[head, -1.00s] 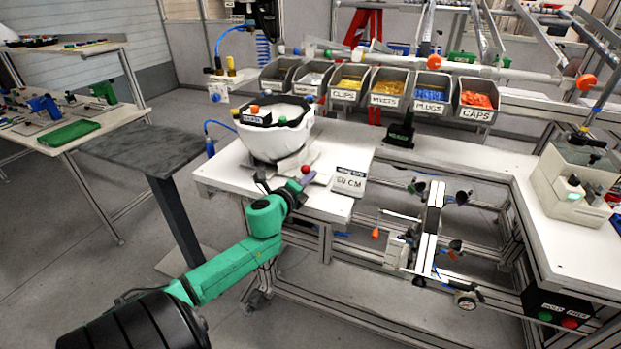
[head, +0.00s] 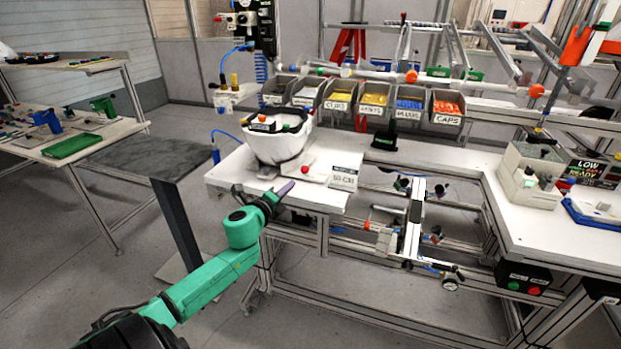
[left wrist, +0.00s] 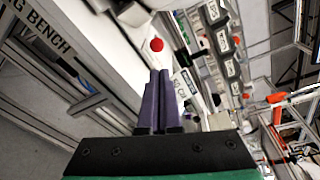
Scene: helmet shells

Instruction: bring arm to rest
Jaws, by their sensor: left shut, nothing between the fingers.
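My left arm comes in from the lower left of the head view, in green and black. Its gripper (head: 285,190) has purple fingers and is just off the front edge of the white workbench (head: 228,172). In the left wrist view the two purple fingers (left wrist: 158,88) lie side by side, shut with nothing between them. A white helmet shell (head: 280,146) sits on a stand at the bench's left end, beyond the gripper. A red ball-shaped knob (head: 305,169) is beside it; the knob also shows in the left wrist view (left wrist: 156,44). My right gripper is not in view.
Several labelled bins, one reading CAPS (head: 447,110), line the back of the bench. A grey stand top (head: 150,155) is left of my arm. A side table (head: 30,148) is at far left.

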